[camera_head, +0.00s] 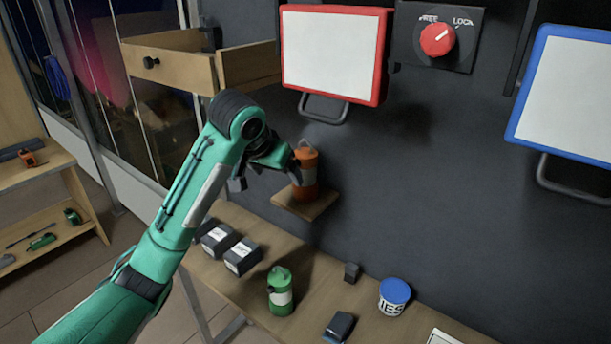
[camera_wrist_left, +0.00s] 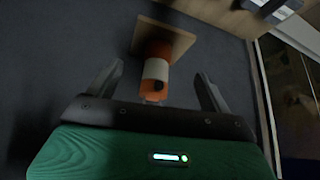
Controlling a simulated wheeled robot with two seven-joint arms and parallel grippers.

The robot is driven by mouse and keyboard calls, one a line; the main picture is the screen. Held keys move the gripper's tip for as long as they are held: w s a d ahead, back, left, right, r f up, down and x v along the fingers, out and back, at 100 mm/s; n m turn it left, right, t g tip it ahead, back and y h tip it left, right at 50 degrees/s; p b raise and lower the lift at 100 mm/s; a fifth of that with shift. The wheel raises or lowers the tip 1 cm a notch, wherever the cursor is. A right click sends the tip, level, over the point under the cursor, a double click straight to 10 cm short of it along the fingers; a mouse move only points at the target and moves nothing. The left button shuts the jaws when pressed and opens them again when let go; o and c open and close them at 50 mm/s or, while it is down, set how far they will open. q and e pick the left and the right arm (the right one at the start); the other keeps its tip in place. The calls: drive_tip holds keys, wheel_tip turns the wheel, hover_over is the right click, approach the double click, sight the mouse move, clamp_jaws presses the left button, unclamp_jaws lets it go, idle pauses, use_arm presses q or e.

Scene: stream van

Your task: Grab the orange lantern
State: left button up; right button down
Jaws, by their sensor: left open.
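The orange lantern (camera_head: 306,178) stands upright on a small wooden wall shelf (camera_head: 322,204). It has a pale band and a handle on top. My left gripper (camera_head: 291,170) is at the lantern's left side in the head view. In the left wrist view the lantern (camera_wrist_left: 157,68) shows between the two spread fingers of my left gripper (camera_wrist_left: 162,82), with the shelf (camera_wrist_left: 176,38) beyond it. The gripper is open; whether a finger touches the lantern I cannot tell. My right gripper is not in view.
An open wooden drawer (camera_head: 178,66) is above and left of my arm. A red-framed board (camera_head: 333,50) hangs above the shelf. Below, the bench (camera_head: 318,262) holds a green lantern (camera_head: 280,297), dark boxes (camera_head: 243,256) and a blue-lidded tub (camera_head: 394,297).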

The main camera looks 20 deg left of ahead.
use_arm(q)
drive_tip(key=r, duration=0.1)
approach(304, 152)
drive_tip(key=x, duration=0.4)
drive_tip(key=shift+s+d+f+p, duration=0.1)
drive_tip(key=shift+f+p, duration=0.3)
drive_tip(key=shift+f, duration=0.1)
drive_tip(key=shift+w, duration=0.25)
drive_tip(key=shift+w+f+p, duration=0.3)
drive_tip(key=shift+f+p, duration=0.05)
drive_tip(key=shift+p, duration=0.05)
drive_tip(key=p+x, duration=0.2)
drive_tip(key=x, duration=0.1)
drive_tip(key=shift+w+f, duration=0.15)
drive_tip(key=shift+f, duration=0.05)
drive_tip(key=shift+w+d+f, duration=0.1)
drive_tip(key=shift+w+f, duration=0.15)
drive_tip(key=shift+f, duration=0.15)
